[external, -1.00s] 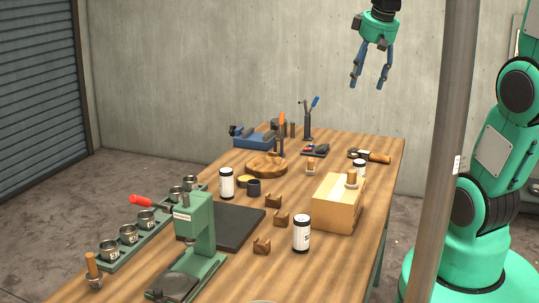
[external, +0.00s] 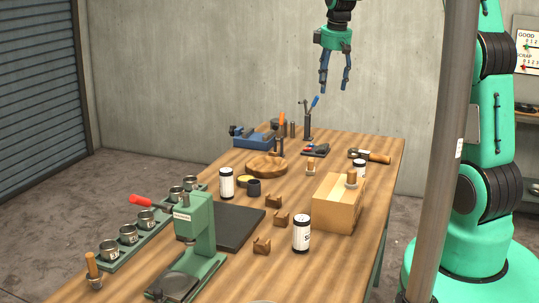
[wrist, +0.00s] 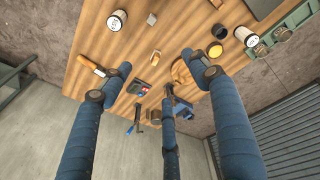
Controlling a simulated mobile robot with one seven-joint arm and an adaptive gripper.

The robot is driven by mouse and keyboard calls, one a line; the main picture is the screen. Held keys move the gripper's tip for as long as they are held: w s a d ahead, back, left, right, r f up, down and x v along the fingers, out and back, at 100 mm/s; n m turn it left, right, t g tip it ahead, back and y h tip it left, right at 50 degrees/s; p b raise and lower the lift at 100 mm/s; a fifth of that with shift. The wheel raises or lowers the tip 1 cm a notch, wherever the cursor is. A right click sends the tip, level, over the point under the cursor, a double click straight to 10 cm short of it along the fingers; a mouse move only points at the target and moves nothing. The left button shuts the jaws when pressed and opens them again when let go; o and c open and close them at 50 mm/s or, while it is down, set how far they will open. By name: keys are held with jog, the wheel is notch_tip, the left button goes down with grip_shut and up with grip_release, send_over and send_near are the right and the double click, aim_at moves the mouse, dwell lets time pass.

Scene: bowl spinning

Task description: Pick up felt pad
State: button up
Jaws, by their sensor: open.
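My gripper (external: 335,88) is open and empty, its blue fingers pointing down, high above the far end of the workbench. In the wrist view the fingers (wrist: 158,66) are spread over the bench, touching nothing. I cannot pick out a felt pad with certainty. A small round yellow piece (external: 245,180) lies beside a dark cup (external: 254,188) at mid-bench. A flat dark mat (external: 238,230) lies nearer the camera, behind the green press.
A round wooden board (external: 266,166), white jars (external: 301,234), a wooden box (external: 338,204), a hammer (external: 370,157), a blue vise (external: 254,139) and an upright tool holder (external: 308,124) stand on the bench. The green press (external: 197,235) is at the front. A grey post (external: 447,150) crosses the external view.

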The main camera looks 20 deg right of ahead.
jog(key=w+d+f+n+g+p, duration=0.1)
jog(key=w+d+f+n+p, duration=0.1)
jog(key=w+f, duration=0.75)
jog(key=n+g+p, duration=0.1)
jog(key=n, duration=0.1)
send_over(310, 159)
notch_tip(310, 159, down, 14)
jog(key=shift+w+f, duration=0.2)
jog(key=shift+f, duration=0.15)
jog(key=shift+f, duration=0.1)
notch_tip(310, 159, down, 8)
jog(key=shift+f, duration=0.2)
jog(key=shift+s+f, duration=0.2)
jog(key=shift+f, duration=2.4)
